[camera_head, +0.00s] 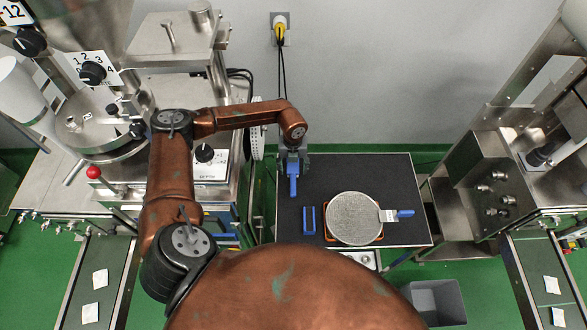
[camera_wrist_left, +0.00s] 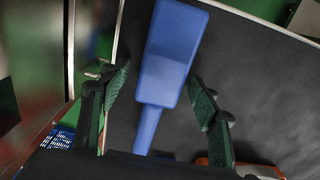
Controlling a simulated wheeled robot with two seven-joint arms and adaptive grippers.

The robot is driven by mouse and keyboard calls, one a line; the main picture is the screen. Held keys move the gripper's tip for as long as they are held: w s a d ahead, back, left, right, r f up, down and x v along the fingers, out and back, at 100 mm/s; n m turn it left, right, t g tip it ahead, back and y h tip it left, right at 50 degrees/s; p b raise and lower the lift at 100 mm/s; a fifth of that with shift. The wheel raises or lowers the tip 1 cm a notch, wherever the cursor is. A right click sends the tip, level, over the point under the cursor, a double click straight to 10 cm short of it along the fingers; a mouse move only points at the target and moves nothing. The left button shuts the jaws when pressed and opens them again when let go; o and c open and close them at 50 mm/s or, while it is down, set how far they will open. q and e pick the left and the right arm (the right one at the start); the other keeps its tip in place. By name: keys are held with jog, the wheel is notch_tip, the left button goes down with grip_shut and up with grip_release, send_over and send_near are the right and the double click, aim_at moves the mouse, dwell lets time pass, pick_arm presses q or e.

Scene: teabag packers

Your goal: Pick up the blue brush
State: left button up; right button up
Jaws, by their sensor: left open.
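The blue brush lies on the dark table top, with its wide block toward the far edge and its narrow handle toward the near side. In the head view its handle (camera_head: 293,186) shows just below my left gripper (camera_head: 292,160), which partly hides the block. In the left wrist view the whole brush (camera_wrist_left: 170,60) shows, and the open fingers of my left gripper (camera_wrist_left: 160,95) stand on either side of it with gaps. Nothing is held. My right gripper is not in view.
A blue rectangular item (camera_head: 309,220) and a round mesh sieve (camera_head: 353,218) lie nearer on the dark table (camera_head: 390,172). A blue-handled scraper (camera_head: 405,213) is at the sieve's right. Machines flank the table. A grey bin (camera_head: 437,303) stands on the floor.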

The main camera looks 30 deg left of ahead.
aim_at(293, 168)
pick_arm(q)
jog(key=shift+c, duration=0.6)
jog(key=c, duration=1.2)
jog(key=shift+c, duration=0.2)
jog(key=shift+r, duration=0.1)
jog(key=shift+r, duration=0.45)
notch_tip(293, 168, up, 2)
jog(key=shift+r, duration=0.15)
jog(key=s+d+r+b, duration=0.2)
jog(key=s+d+r, duration=0.6)
jog(key=d, duration=0.3)
jog(key=shift+s+r, duration=0.2)
jog(key=shift+r, duration=0.65)
jog(key=shift+d, duration=0.1)
